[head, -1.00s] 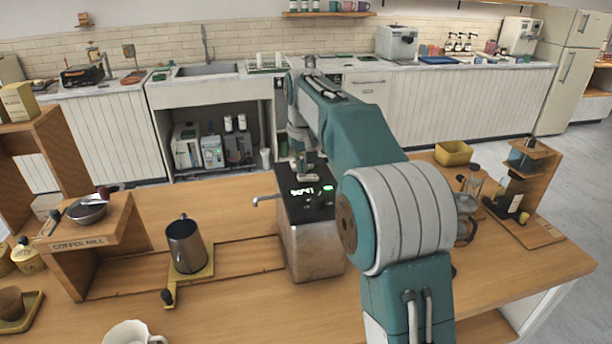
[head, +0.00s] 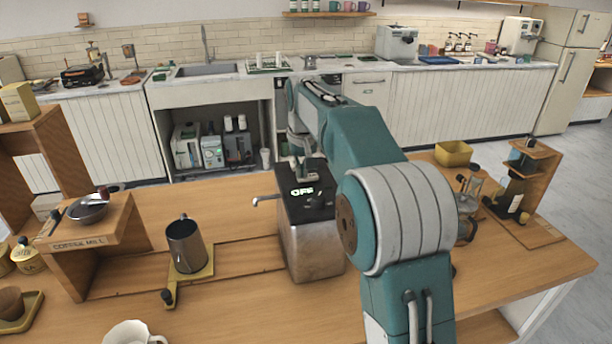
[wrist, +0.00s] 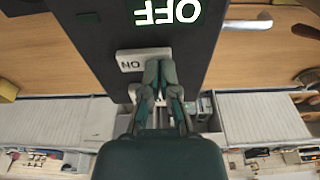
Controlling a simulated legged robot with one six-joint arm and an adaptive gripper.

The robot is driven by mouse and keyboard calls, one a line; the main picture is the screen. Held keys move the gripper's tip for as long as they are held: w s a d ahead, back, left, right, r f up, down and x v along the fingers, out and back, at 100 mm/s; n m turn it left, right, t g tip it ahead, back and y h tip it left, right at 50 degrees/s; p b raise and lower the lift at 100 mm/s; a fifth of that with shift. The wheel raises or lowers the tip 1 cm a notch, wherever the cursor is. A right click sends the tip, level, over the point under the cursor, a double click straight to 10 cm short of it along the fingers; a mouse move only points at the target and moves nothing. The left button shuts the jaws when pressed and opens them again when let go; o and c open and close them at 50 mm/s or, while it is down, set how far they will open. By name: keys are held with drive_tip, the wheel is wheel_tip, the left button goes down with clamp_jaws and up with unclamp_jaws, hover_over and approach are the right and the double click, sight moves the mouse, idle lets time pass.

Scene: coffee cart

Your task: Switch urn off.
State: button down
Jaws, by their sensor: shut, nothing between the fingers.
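The urn (head: 312,248) is a metal box with a black top, standing on the wooden counter. Its lit green display (head: 302,191) reads OFF; in the wrist view the display (wrist: 167,12) shows the same word upside down. A pale rocker switch (wrist: 131,63) marked ON sits on the black top, partly hidden by my fingers. My gripper (wrist: 160,64) is shut and empty, with its fingertips at the switch; I cannot tell whether they touch it. In the head view my gripper (head: 301,172) is over the urn's far side, partly hidden by my arm.
A metal pitcher (head: 186,246) stands left of the urn on a yellow-edged stand. A wooden coffee mill stand (head: 92,238) is further left. A yellow bin (head: 453,153) and a wooden brewing stand (head: 527,228) are on the right. The counter's front middle is mostly clear.

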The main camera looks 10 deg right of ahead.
drive_tip(key=shift+r, duration=3.5)
drive_tip(key=shift+s+r, duration=0.15)
drive_tip(key=shift+s, duration=0.05)
drive_tip(key=s+r+t, duration=0.1)
drive_tip(key=s+t, duration=0.1)
drive_tip(key=s, duration=1.7)
drive_tip(key=s+f+t, duration=0.1)
drive_tip(key=s+f, duration=0.4)
drive_tip(key=s, duration=0.3)
drive_tip(key=s+f, duration=0.5)
drive_tip(key=s, duration=0.3)
drive_tip(key=shift+s+f+t, duration=0.25)
drive_tip(key=shift+f+t, duration=0.1)
drive_tip(key=shift+t, duration=0.05)
